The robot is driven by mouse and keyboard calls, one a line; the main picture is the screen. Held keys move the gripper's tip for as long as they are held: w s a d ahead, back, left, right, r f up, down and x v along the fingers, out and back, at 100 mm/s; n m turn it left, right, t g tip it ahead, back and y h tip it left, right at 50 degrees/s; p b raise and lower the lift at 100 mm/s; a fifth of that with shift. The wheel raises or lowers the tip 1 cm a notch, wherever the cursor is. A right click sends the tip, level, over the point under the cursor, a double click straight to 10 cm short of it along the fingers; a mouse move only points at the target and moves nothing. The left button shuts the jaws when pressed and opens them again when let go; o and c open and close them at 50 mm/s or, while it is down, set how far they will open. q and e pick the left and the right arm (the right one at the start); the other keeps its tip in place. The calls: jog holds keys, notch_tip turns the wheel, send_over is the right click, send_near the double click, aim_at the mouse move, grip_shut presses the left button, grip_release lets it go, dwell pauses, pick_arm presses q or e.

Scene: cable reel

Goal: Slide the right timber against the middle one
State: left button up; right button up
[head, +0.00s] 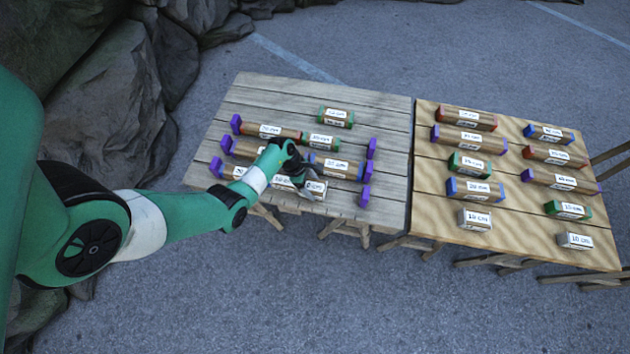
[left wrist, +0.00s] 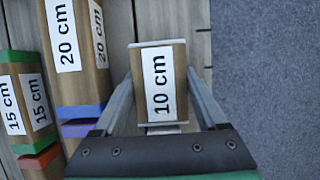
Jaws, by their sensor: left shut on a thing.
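My left gripper (head: 311,186) is shut on the right timber (head: 316,187) of the front row on the left table. In the left wrist view this is a short block labelled 10 cm (left wrist: 160,85), with pale ends, between the fingers of my gripper (left wrist: 162,78). The middle timber (head: 283,183) lies just left of it, partly under my gripper. Whether the two touch I cannot tell. A left timber (head: 236,172) lies further along the same row. My right gripper is not in view.
A purple stop (head: 366,196) stands to the right, with bare planks before it. A 20 cm timber (left wrist: 65,40) lies close behind, in the middle row. A green-ended timber (head: 336,117) sits at the back. The right table (head: 510,225) carries several spare timbers.

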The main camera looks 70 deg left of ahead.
pick_arm(q)
jog(key=shift+s+a, duration=0.2)
jog(key=shift+s, duration=0.2)
